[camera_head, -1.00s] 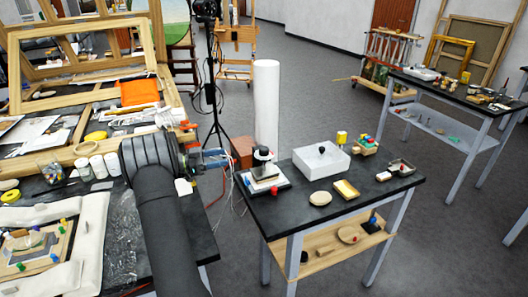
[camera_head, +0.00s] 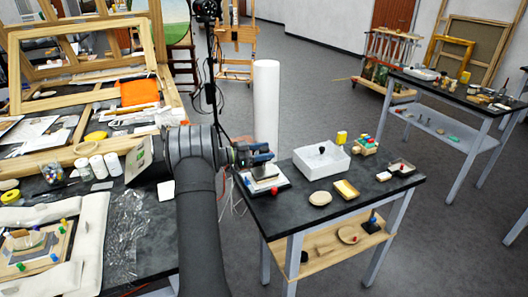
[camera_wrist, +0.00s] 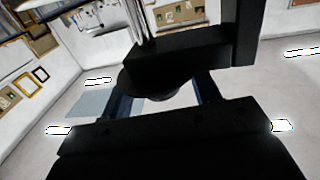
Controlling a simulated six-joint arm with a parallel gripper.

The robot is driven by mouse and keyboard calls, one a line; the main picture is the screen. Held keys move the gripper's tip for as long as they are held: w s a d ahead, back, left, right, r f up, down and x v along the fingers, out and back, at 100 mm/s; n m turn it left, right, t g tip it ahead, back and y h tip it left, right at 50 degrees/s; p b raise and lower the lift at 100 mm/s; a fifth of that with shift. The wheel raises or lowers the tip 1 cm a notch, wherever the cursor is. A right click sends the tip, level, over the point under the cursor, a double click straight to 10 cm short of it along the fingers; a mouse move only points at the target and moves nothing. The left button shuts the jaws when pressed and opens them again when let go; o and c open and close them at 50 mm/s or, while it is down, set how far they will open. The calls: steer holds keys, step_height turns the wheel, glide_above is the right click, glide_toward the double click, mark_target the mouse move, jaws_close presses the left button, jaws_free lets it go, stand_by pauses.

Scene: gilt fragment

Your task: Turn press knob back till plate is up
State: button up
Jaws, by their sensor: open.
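The small press (camera_head: 264,180) stands on the left end of the dark table, with a pale base and a dark upper part. My gripper (camera_head: 262,156) is at the top of the press, where it hides the knob in the head view. In the wrist view, a dark round knob (camera_wrist: 155,85) sits between the two blue fingers of my gripper (camera_wrist: 165,92). The fingers are open on either side of it. A dark press arm (camera_wrist: 190,50) rises beyond it. The plate's height is too small to tell.
A tall white cylinder (camera_head: 266,105) stands close behind the press. A white box (camera_head: 321,162), a round wooden disc (camera_head: 320,198) and a yellow-topped block (camera_head: 346,189) are to its right. A red ball (camera_head: 276,190) lies by the press base.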

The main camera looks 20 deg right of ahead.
steer(key=c, duration=1)
steer(key=shift+o, duration=0.2)
steer(key=shift+n+t, duration=0.3)
steer(key=shift+t, duration=0.2)
steer(key=n+t, duration=0.2)
steer(key=t, duration=0.1)
steer(key=n+t, duration=0.2)
steer(key=t, duration=0.1)
steer(key=shift+s+t+y, duration=0.1)
steer(key=shift+t+y, duration=0.2)
steer(key=shift+t, duration=0.1)
steer(key=n+t+y, duration=0.2)
steer(key=n+t, duration=0.1)
steer(key=n+t+y, duration=0.2)
steer(key=n+t, duration=0.1)
steer(key=t, duration=0.1)
steer(key=shift+f+t, duration=0.1)
steer(key=shift+t, duration=0.2)
steer(key=shift+y, duration=0.5)
steer(key=o, duration=1)
steer(key=shift+c, duration=0.2)
